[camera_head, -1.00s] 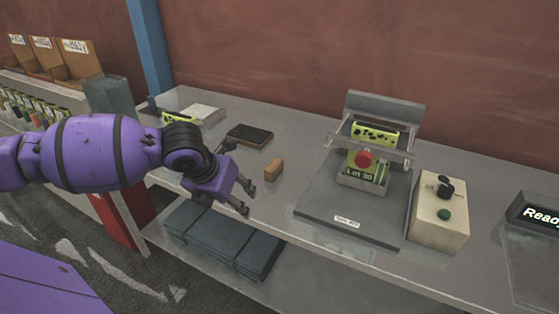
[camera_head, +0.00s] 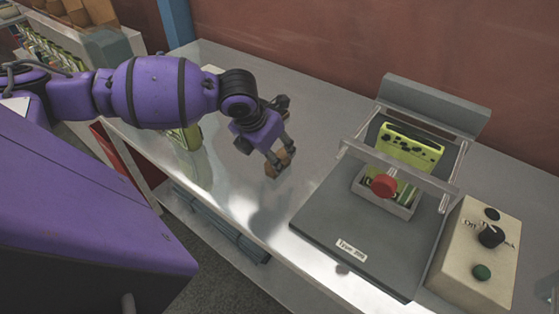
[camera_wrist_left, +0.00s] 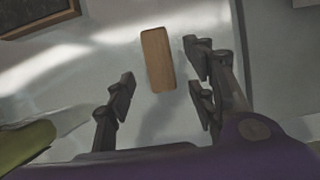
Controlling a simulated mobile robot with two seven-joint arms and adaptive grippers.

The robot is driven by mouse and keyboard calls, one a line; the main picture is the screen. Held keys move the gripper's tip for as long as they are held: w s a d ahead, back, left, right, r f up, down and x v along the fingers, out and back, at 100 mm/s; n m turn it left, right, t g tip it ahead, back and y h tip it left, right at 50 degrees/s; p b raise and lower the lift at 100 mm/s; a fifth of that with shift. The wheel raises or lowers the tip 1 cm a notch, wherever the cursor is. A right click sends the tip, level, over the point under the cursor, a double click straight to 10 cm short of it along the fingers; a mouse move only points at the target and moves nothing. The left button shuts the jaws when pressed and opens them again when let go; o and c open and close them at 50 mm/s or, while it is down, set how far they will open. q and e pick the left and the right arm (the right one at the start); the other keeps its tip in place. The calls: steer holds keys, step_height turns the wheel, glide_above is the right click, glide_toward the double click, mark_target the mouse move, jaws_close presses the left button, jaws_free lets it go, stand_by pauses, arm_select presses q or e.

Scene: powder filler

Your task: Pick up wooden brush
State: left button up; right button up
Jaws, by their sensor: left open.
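The wooden brush (camera_head: 279,161) is a small brown block on the grey metal bench, left of the scale platform. My left gripper (camera_head: 282,156) is above it in the head view, with its fingers partly in front of it. In the left wrist view the brush (camera_wrist_left: 158,59) lies on the bench just beyond and between the fingertips of the open left gripper (camera_wrist_left: 163,85). The fingers appear apart from it on both sides. My right gripper is not in view.
The scale platform (camera_head: 326,227) with a red button (camera_head: 384,186) and a clear frame stands to the right. A beige control box (camera_head: 476,250) is beside it. A dark tray (camera_wrist_left: 37,14) lies at the wrist view's upper left.

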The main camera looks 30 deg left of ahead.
mark_target(278, 157)
arm_select(q)
steer(key=x, duration=0.4)
steer(key=shift+w+r, duration=0.15)
steer(key=shift+w, duration=0.25)
steer(key=shift+w+f, duration=0.1)
steer(key=shift+f, duration=0.15)
steer(key=c, duration=1.3)
steer(key=shift+o, duration=0.2)
steer(key=shift+r, duration=0.1)
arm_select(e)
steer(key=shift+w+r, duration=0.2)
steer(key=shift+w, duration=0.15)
arm_select(q)
steer(key=shift+r, duration=0.6)
steer(key=s+d+r+p, duration=0.1)
steer(key=s+r+p, duration=0.1)
steer(key=s+r, duration=0.9)
steer(key=s, duration=0.3)
steer(key=shift+r, duration=0.25)
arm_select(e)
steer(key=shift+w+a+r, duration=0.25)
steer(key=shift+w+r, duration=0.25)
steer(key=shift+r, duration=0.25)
